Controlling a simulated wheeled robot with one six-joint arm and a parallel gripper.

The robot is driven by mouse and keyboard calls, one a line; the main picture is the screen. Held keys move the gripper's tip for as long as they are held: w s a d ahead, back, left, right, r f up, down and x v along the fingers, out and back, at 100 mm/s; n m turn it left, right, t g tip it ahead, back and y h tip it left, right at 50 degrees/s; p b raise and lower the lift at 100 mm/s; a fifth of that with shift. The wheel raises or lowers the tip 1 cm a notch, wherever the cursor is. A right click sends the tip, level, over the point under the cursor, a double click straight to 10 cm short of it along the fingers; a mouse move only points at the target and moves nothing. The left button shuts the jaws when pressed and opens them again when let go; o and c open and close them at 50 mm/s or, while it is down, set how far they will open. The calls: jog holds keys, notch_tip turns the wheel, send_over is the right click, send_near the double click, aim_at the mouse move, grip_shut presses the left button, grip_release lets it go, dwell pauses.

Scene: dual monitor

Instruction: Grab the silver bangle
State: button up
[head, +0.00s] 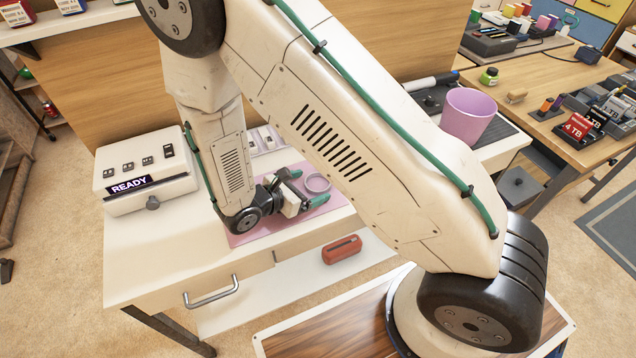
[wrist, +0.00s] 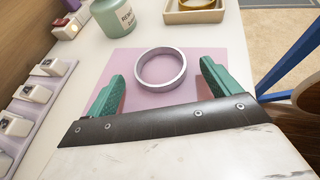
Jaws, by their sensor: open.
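The silver bangle (head: 317,183) lies flat on a pink mat (head: 250,234) on the white desk. In the wrist view the bangle (wrist: 161,67) sits just beyond and between my two green fingertips, on the pink mat (wrist: 115,62). My gripper (head: 306,188) is low over the mat, its fingers spread to either side of the bangle's near edge. In the wrist view my gripper (wrist: 161,85) is open and empty, with a visible gap between each finger and the bangle.
A white box marked READY (head: 146,180) stands left on the desk. A pink cup (head: 468,115) is at the right. In the wrist view, a green jar (wrist: 114,16) and a tray (wrist: 195,14) stand beyond the mat, and a rack of white items (wrist: 30,95) runs along the left.

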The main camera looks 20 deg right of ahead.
jog(key=shift+w+d+f, duration=0.15)
jog(key=shift+d+f, duration=0.05)
jog(key=shift+d, duration=0.3)
jog(key=c, duration=1.1)
jog(key=shift+o, duration=0.2)
jog(key=shift+r, duration=0.15)
